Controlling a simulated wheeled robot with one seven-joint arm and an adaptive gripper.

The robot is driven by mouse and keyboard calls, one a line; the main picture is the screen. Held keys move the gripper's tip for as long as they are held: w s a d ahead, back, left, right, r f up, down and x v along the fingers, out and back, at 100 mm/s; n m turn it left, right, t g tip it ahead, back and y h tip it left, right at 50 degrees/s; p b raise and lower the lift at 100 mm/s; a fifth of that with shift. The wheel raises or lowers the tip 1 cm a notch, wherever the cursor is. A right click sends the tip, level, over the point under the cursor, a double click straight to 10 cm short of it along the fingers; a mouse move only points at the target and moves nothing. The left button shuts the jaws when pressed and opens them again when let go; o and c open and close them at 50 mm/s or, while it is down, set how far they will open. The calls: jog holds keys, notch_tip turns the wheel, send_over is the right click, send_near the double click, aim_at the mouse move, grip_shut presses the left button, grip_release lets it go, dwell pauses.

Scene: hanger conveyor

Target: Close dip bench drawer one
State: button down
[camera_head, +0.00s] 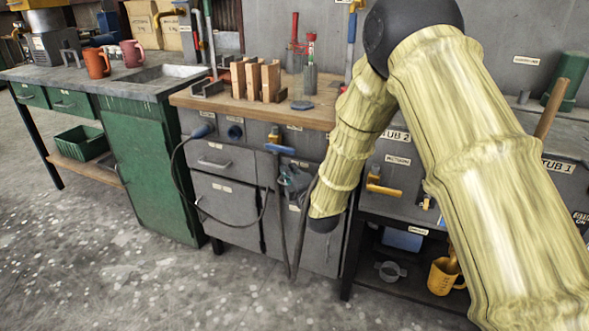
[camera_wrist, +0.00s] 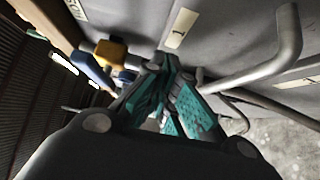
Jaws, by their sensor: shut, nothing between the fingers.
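My gripper (camera_wrist: 163,85) is shut and empty in the wrist view, its teal finger pads close before a grey front. A small label (camera_wrist: 180,27) and a bar handle (camera_wrist: 268,65) show on grey fronts there. In the head view my gripper (camera_head: 293,182) hangs before the grey bench, right of a grey drawer (camera_head: 225,160) with a pale bar handle. That drawer's label is too small to read. I cannot tell which drawer is number one or how far it stands out. My arm hides the bench's right part.
The wooden bench top (camera_head: 320,117) carries upright wood blocks (camera_head: 255,80) and tools. A dark hose (camera_head: 180,170) loops before the drawers. A green bench (camera_head: 150,165) stands left, and a yellow jug (camera_head: 443,277) sits on a low shelf at right. Floor in front is clear.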

jog(key=s+a+p+v, duration=0.1)
jog(key=p+v, duration=0.1)
jog(key=v, duration=0.9)
jog(key=s+d+f+m+g+h, duration=0.1)
jog(key=s+d+f+m+g, duration=0.1)
jog(key=s+d+f+m, duration=0.45)
jog(key=s+d+f+m+g+h, duration=0.1)
jog(key=s+f+g+h, duration=0.2)
jog(key=f, duration=0.7)
jog(key=s+d+f+m+g, duration=0.2)
jog(key=s+d+f+m, duration=0.1)
jog(key=s+f, duration=0.4)
jog(key=s+d+f+m+g+h, duration=0.1)
jog(key=s+d+f+m+g, duration=0.25)
jog(key=s, duration=0.45)
jog(key=s+d+f+m+g, duration=0.25)
jog(key=s+f, duration=0.25)
jog(key=s, duration=0.3)
jog(key=s+d+f+m+g+h, duration=0.1)
jog(key=s+d+f+m+g, duration=0.1)
jog(key=s+f+m, duration=0.45)
jog(key=s+d+r+g, duration=0.2)
jog(key=s, duration=0.6)
notch_tip(320, 180, up, 25)
jog(key=p, duration=2.5)
jog(key=shift+a+f, duration=0.15)
jog(key=shift+f, duration=0.05)
jog(key=shift+w, duration=0.15)
